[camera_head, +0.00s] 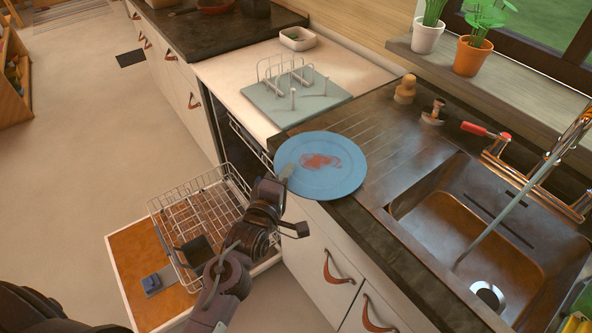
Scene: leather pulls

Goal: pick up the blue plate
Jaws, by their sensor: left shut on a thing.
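The blue plate (337,182) has a reddish smear in its middle. It is at the front edge of the dark counter, left of the sink, and its near left side reaches past the edge. My left gripper (286,172) is shut on the plate's left rim. I cannot tell whether the plate is touching the counter or slightly above it. My right gripper is not in view.
The dishwasher is open below left, with its wire rack (205,215) pulled out above the lowered door (125,262). A drying rack (286,75) stands on a mat behind the plate. The sink (470,235) is at right, with a brush (433,112) behind it.

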